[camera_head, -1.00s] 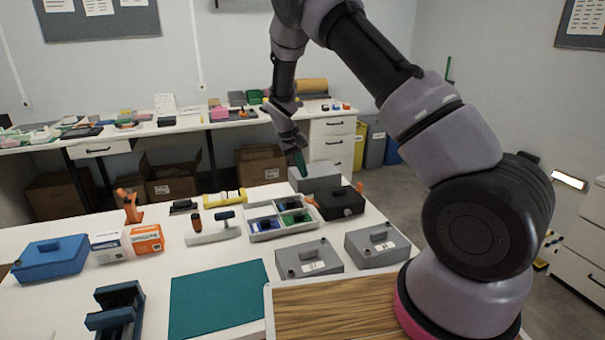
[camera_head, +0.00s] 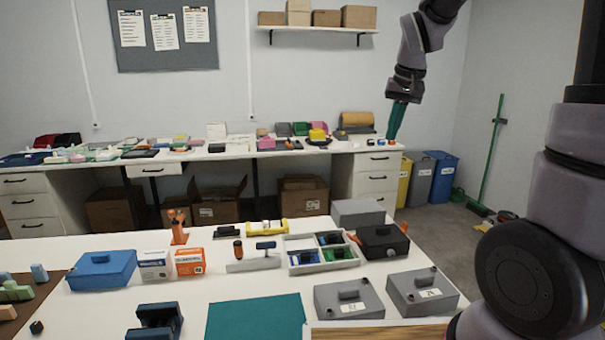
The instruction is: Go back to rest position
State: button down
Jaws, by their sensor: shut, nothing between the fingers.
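My gripper (camera_head: 396,120) hangs at the upper right of the head view, with its green fingers together and pointing down. Nothing shows between the fingers. It is high above the near white table (camera_head: 120,320), in front of the back wall and the end of the back bench. My arm rises from the lower right and leaves the picture at the top, so its middle links are partly out of view.
The near table holds a grey box (camera_head: 357,212), a black case (camera_head: 382,241), a divided tray (camera_head: 297,262), grey lidded boxes (camera_head: 348,299), a blue box (camera_head: 102,270) and a green mat (camera_head: 256,317). Coloured bins (camera_head: 443,180) stand beyond. The air around my gripper is clear.

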jog(key=s+d+r+m+t, duration=0.1)
jog(key=s+r+t, duration=0.1)
jog(key=s, duration=0.7)
jog(key=s+d+r+m+t+y, duration=0.1)
jog(key=s+r, duration=0.4)
jog(key=s, duration=0.5)
jog(key=shift+s+d+t, duration=0.2)
jog(key=shift+s+t, duration=0.1)
jog(key=shift+t, duration=0.2)
jog(key=shift+w+r, duration=0.1)
